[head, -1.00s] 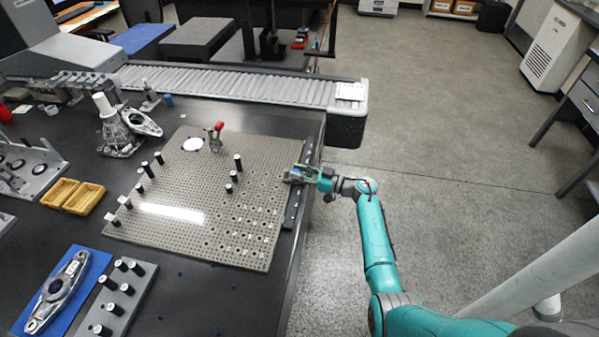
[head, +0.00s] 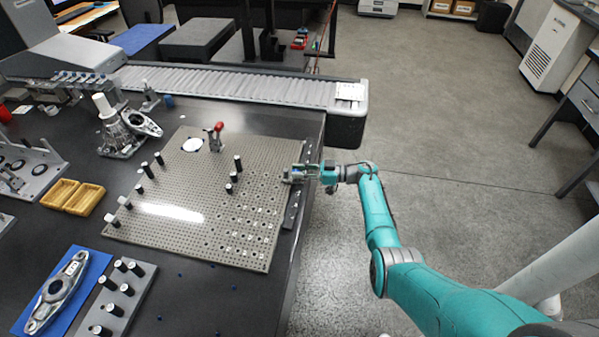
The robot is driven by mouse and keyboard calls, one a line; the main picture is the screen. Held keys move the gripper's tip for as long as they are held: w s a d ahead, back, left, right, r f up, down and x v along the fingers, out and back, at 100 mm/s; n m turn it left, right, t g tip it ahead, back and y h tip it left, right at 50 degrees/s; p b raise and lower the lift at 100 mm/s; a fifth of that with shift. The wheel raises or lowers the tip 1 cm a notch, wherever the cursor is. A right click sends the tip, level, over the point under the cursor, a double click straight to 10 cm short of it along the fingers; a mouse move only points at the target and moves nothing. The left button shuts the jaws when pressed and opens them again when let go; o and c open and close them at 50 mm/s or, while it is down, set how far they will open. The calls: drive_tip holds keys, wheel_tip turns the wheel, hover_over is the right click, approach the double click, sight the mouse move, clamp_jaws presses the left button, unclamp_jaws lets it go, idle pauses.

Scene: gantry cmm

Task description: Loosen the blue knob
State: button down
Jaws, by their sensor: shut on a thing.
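My gripper (head: 291,176) is at the right edge of the grey perforated fixture plate (head: 215,240), by the dark rail (head: 296,205) along that edge. It reaches in from the right, low over the plate. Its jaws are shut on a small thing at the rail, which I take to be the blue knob. The fingers hide nearly all of the knob, so its turn and height cannot be told.
A red-handled clamp (head: 217,128) and several black posts (head: 238,163) stand on the plate. A roller conveyor (head: 230,86) runs behind. Yellow trays (head: 73,197) lie at left. Open floor (head: 450,150) is to the right.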

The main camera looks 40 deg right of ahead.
drive_tip(key=shift+w+d+n+g+y, duration=0.1)
drive_tip(key=shift+n+g+y, duration=1.05)
drive_tip(key=shift+g, duration=0.35)
drive_tip(key=c, duration=0.9)
unclamp_jaws()
drive_tip(key=shift+c, duration=0.2)
drive_tip(key=shift+r, duration=0.15)
wheel_tip(320, 180, up, 10)
drive_tip(key=shift+f, duration=0.2)
